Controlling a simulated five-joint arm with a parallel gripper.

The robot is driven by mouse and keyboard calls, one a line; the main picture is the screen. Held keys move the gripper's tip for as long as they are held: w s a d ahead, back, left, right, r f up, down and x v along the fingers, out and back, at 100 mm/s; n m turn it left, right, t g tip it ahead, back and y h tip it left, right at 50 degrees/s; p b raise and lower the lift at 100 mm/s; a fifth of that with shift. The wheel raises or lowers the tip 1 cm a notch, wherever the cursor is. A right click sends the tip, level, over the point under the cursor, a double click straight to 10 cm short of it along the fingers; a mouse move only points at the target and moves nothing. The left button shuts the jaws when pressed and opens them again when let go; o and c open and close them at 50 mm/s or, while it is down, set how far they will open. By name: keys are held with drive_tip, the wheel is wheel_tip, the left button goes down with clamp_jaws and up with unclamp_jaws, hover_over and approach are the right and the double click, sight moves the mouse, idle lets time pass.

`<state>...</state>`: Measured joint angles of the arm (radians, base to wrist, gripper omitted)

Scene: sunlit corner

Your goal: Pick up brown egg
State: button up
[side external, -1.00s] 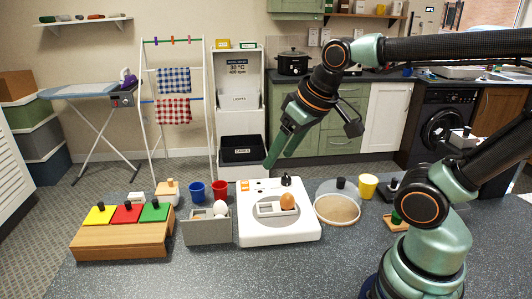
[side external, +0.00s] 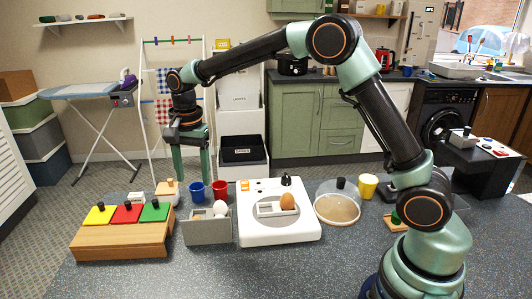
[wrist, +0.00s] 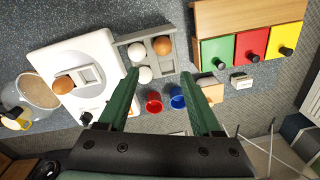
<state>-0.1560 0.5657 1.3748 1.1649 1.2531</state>
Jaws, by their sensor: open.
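One brown egg (side external: 287,202) sits in the holder on the white appliance (side external: 270,236); it also shows in the wrist view (wrist: 64,84). Another brown egg (wrist: 162,45) sits in a grey compartment tray (side external: 207,232), with white eggs (wrist: 145,75) in other compartments. In the side view, the tray's front wall partly hides its eggs. My gripper (side external: 192,170) is open and empty, pointing down above and behind the blue cup and tray. In the wrist view, the tray lies ahead between my fingertips (wrist: 160,86).
A blue cup (side external: 196,191) and a red cup (side external: 220,189) stand behind the tray. A wooden box (side external: 122,240) with yellow, red and green lids is at left. A clear dome (side external: 338,206) and yellow cup (side external: 368,187) stand at right. The front counter is clear.

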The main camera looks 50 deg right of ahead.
drive_tip(key=shift+m, duration=0.5)
drive_tip(key=f, duration=0.9)
drive_tip(key=w+f, duration=0.1)
drive_tip(key=f, duration=0.4)
drive_tip(key=shift+a+f, duration=0.15)
drive_tip(key=shift+a, duration=0.15)
drive_tip(key=c, duration=0.6)
